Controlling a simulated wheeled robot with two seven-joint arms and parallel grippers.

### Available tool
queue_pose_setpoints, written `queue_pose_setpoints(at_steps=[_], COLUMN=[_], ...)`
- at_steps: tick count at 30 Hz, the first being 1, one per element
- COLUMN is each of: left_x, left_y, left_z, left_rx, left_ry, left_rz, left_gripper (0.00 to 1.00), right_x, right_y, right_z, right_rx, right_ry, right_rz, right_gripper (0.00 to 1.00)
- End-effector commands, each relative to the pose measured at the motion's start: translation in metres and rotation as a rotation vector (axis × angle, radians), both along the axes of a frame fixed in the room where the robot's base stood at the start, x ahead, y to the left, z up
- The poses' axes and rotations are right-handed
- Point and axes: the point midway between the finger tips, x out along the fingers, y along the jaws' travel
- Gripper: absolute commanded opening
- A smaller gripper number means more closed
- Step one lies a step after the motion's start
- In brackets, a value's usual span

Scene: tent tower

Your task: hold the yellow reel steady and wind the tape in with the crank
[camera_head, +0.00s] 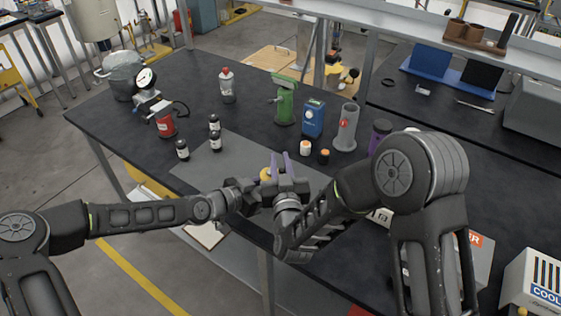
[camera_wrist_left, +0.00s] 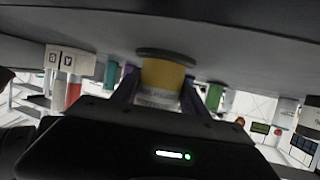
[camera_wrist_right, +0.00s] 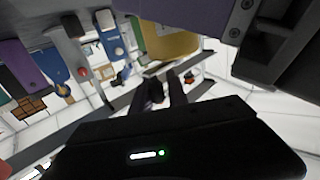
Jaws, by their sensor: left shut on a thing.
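The yellow reel (camera_head: 265,174) is small and partly hidden behind my grippers in the head view. In the left wrist view the yellow reel (camera_wrist_left: 163,78) has a dark round flange on top and a pale printed band lower down. My left gripper (camera_wrist_left: 160,92) is shut on it, one purple finger on each side. The reel shows close by in the right wrist view (camera_wrist_right: 170,40). My right gripper (camera_head: 281,161) is beside it, fingers pointing away. In the right wrist view its fingers (camera_wrist_right: 160,92) are a little apart with something dark between them. I cannot make out the crank or the tape.
A grey mat (camera_head: 240,160) lies under the grippers. Black bottles (camera_head: 183,150), a white-orange jar (camera_head: 306,148), a green stand (camera_head: 285,103), a blue box (camera_head: 313,119) and a grey cylinder (camera_head: 347,127) stand around it. A red can (camera_head: 165,125) is at left.

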Motion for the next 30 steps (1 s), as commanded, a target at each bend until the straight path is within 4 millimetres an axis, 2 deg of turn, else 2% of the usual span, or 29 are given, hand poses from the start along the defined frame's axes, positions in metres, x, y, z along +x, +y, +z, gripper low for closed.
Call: queue_pose_setpoints(at_steps=[1, 6, 19, 30], left_x=[-0.001, -0.001, 0.0, 0.0], left_y=[-0.001, -0.001, 0.0, 0.0], left_z=[0.0, 0.0, 0.0, 0.0], left_rx=[-0.001, -0.001, -0.001, -0.001], left_ry=[0.001, 0.001, 0.002, 0.001], left_rz=[-0.001, -0.001, 0.0, 0.001], left_gripper=[0.0, 0.0, 0.0, 0.0], right_x=[0.0, 0.0, -0.003, -0.026], right_y=[0.0, -0.001, 0.001, 0.002], right_z=[0.0, 0.0, -0.003, -0.005], right_rx=[0.0, 0.0, -0.003, -0.009], right_ry=[0.0, 0.0, 0.006, 0.009], right_rz=[0.0, -0.002, 0.003, 0.009], right_gripper=[0.24, 0.37, 0.37, 0.37])
